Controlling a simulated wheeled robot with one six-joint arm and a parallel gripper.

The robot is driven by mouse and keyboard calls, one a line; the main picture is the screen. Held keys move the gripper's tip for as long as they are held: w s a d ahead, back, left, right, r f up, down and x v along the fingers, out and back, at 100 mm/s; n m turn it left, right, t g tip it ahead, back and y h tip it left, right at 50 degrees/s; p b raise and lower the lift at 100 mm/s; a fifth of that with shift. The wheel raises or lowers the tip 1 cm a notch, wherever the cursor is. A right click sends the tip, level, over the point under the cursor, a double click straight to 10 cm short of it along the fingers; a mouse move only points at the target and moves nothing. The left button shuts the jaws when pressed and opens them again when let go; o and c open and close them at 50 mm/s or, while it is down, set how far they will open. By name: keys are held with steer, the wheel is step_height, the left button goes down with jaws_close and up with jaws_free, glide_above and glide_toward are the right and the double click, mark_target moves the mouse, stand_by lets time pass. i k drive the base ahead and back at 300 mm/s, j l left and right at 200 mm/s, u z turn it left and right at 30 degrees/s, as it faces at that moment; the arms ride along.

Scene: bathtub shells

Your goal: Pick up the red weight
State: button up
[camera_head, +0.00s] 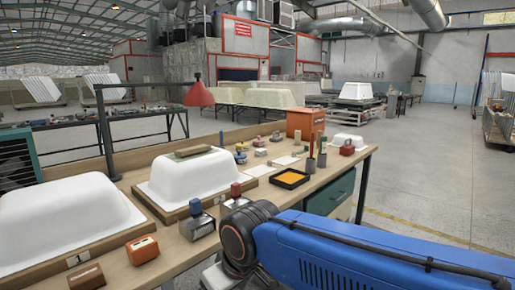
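Several small things could be the red weight, and I cannot tell which one is. An orange-red block (142,249) with a pale label lies at the bench's front edge. A brown-red block (87,276) lies left of it. A metal block with a red knob (236,193) stands near the bench's middle, beside a similar block with a blue knob (196,216). A small red item (347,148) stands at the far right end. My blue arm crosses the lower right; my gripper is not in view.
Two white tub shells (62,215) (190,172) sit upturned on boards on the wooden bench (178,246). Behind are an orange box (305,122) and a black tray with yellow inside (290,179). Open floor lies right.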

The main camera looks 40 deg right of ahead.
mark_target(346, 150)
steer(key=z, duration=1.95)
steer(key=i+l+u, duration=0.2)
steer(key=u, duration=0.55)
steer(key=i+l+u, duration=0.15)
steer(key=l, duration=0.3)
steer(key=i+l+u, duration=0.15)
steer(key=l, duration=0.25)
steer(key=i+l+u, duration=0.15)
steer(key=l, duration=0.35)
steer(key=i+l+u, duration=0.15)
steer(key=l, duration=0.3)
